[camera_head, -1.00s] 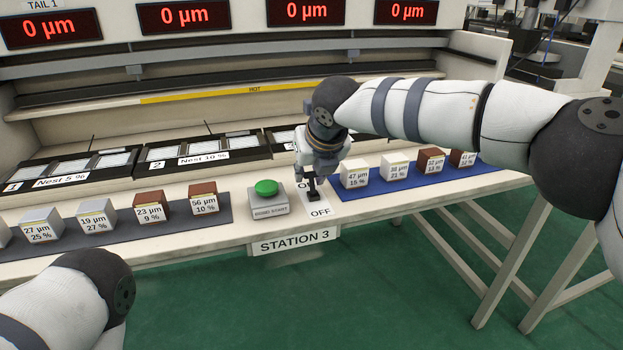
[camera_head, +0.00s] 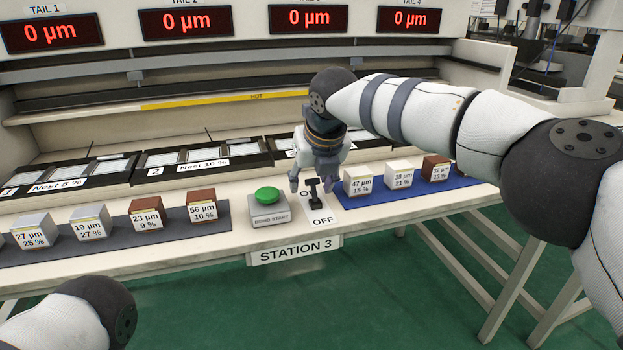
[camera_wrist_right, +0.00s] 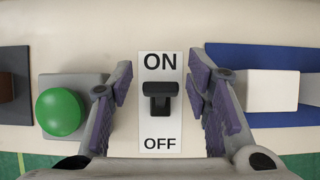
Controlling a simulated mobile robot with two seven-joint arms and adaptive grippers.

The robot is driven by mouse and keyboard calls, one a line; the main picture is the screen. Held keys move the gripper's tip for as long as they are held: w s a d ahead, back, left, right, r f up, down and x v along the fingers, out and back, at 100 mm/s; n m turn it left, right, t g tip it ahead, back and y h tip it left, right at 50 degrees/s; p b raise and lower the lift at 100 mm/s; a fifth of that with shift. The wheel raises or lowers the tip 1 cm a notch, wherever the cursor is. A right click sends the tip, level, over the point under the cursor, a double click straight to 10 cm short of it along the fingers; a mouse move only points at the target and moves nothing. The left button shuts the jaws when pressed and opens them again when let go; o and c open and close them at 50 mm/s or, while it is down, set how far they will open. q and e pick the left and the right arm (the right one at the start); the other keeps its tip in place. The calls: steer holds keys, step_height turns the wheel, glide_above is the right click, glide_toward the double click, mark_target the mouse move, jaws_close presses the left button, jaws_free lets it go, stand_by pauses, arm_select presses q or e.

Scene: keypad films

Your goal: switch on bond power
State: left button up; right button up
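The power switch is a black T-shaped lever (camera_head: 315,196) on a white plate (camera_wrist_right: 160,140) marked ON and OFF. In the right wrist view the lever (camera_wrist_right: 160,90) stands between the words, its crossbar toward ON; I cannot tell which way it is set. My right gripper (camera_head: 311,184) is open above the switch. In the right wrist view its fingers (camera_wrist_right: 162,97) are spread on both sides of the plate, apart from the lever. My left gripper is not in view; only part of my left arm shows at lower left.
A green button (camera_head: 267,195) on a grey box is left of the switch. A blue mat (camera_head: 410,190) with labelled cubes is close on the right, a dark mat (camera_head: 120,232) with cubes on the left. Nest trays (camera_head: 190,156) lie behind. Red displays (camera_head: 186,22) read 0 µm.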

steer(key=v, duration=1.2)
